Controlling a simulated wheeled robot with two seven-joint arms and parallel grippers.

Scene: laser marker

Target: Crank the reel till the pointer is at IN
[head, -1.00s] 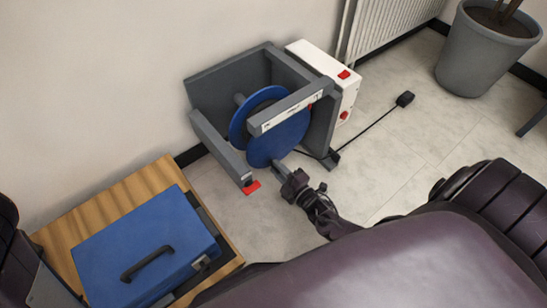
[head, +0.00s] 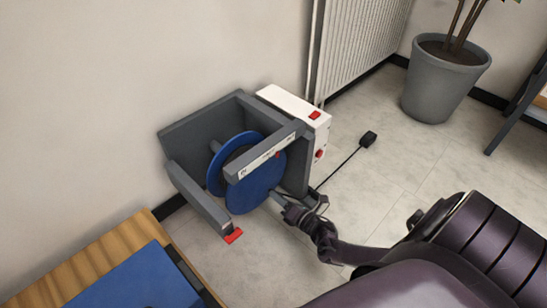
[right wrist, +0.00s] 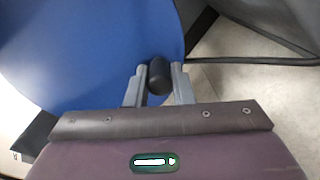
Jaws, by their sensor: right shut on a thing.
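The reel (head: 250,198) has blue round flanges and sits in a grey frame (head: 200,203) on the floor by the wall. A white scale strip (head: 252,167) runs along the frame's upper bar; its lettering is too small to read. A small red pointer (head: 278,155) shows at the strip, right of its middle. My right gripper (head: 280,199) is at the lower right of the front flange. In the right wrist view its fingers are shut on the black crank knob (right wrist: 159,75), in front of the blue flange. My left gripper is out of view.
A white box (head: 297,112) with red buttons is on the frame's right side. A cable runs to a black pedal (head: 368,138) on the floor. A blue case (head: 135,283) lies on a wooden surface (head: 115,245) at lower left. A radiator and plant pot (head: 440,85) stand behind.

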